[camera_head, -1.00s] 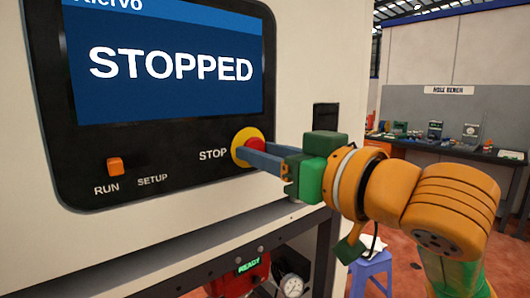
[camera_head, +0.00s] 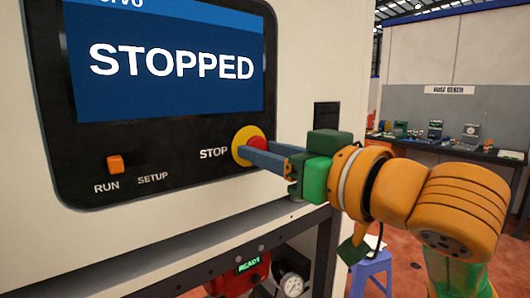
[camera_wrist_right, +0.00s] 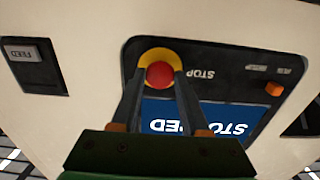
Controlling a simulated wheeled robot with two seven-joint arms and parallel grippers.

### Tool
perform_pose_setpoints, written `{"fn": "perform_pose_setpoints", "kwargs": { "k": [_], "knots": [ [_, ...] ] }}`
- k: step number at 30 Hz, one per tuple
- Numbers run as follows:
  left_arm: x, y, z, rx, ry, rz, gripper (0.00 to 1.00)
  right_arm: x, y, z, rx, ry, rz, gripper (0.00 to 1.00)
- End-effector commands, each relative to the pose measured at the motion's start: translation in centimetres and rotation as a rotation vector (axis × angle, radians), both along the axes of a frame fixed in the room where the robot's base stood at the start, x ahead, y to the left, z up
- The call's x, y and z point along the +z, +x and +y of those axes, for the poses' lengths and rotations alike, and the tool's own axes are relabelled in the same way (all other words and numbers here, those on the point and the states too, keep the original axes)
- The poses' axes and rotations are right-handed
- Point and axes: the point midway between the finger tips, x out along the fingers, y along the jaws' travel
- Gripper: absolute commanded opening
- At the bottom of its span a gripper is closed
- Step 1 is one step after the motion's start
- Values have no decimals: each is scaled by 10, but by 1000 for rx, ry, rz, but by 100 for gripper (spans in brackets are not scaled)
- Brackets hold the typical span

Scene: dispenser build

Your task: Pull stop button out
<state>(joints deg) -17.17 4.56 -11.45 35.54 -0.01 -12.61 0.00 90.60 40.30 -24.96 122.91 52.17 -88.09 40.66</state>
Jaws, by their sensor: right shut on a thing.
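The stop button is a red knob (camera_head: 257,146) on a yellow ring (camera_head: 240,147), at the lower right of the black control panel beside the word STOP. It also shows in the right wrist view as a red knob (camera_wrist_right: 159,75) inside a yellow ring (camera_wrist_right: 158,54). My right gripper (camera_head: 262,156) has its two grey fingers on either side of the red knob and is shut on it. The fingers hide part of the knob in the head view. The screen (camera_head: 165,60) reads STOPPED. My left gripper is not in view.
An orange RUN switch (camera_head: 115,164) sits left on the same panel, with a SETUP label beside it. Below are a red unit (camera_head: 240,275) reading READY and a gauge (camera_head: 291,284). A blue stool (camera_head: 371,272) and a hose bench (camera_head: 450,150) stand at the right.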

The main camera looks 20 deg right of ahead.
Motion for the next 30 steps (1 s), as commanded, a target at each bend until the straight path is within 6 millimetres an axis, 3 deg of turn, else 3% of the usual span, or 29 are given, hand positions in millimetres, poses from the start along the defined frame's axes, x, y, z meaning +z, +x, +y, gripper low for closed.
{"fn": "perform_pose_setpoints", "kwargs": {
  "k": [6, 7, 10, 20, 30],
  "knots": [
    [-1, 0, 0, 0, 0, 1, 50, -2, -1, 0, 0, -4, 5, 0],
    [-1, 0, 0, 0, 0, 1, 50, -2, -1, 0, 0, -4, 5, 48],
    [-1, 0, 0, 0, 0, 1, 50, -2, -1, 0, 0, -4, 4, 75],
    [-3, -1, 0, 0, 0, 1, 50, -2, -4, -1, 1, -3, 2, 76],
    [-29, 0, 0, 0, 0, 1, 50, -3, -64, -23, 0, -2, -1, 76]
  ]
}}
